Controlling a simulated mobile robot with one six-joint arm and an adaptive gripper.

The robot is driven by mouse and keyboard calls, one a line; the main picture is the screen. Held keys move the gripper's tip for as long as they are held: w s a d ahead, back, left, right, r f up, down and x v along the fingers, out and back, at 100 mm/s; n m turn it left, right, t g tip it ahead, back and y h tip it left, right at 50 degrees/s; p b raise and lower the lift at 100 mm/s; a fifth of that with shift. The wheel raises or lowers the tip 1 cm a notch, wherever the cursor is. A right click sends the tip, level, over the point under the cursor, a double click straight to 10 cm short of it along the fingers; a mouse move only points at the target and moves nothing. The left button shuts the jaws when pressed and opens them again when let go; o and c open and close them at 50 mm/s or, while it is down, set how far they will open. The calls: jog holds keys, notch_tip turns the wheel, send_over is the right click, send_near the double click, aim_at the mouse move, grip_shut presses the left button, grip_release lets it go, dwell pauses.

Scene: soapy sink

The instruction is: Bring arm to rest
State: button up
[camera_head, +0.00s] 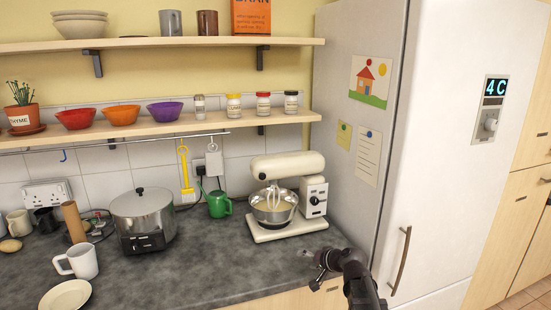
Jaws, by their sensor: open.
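My gripper (318,272) is at the lower right, at the front edge of the counter and in front of the fridge. It points left, and its small dark fingers are apart with nothing between them. My dark arm comes up from the bottom edge of the picture. The gripper is apart from the white stand mixer (287,165), which stands behind it to the left.
The grey counter (200,268) is clear at its front middle. A steel pot (142,215), a white mug (78,261), a plate (66,295) and a green watering can (217,203) stand on it. The fridge (445,150) with its handle (400,260) is at right.

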jog(key=s+d+f+n+g+h+p, duration=0.1)
jog(key=s+d+f+g+h, duration=0.1)
jog(key=s, duration=0.5)
jog(key=s+d+f+n+g+h, duration=0.1)
jog(key=s+d+g+h, duration=0.1)
jog(key=s, duration=0.4)
jog(key=s+d+f+n+g+h+p, duration=0.1)
jog(key=s+d+f+n+g+h, duration=0.1)
jog(key=s+g+h, duration=0.2)
jog(key=shift+s+d+f+p, duration=0.25)
jog(key=shift+s+f+p, duration=0.1)
jog(key=shift+s, duration=1.5)
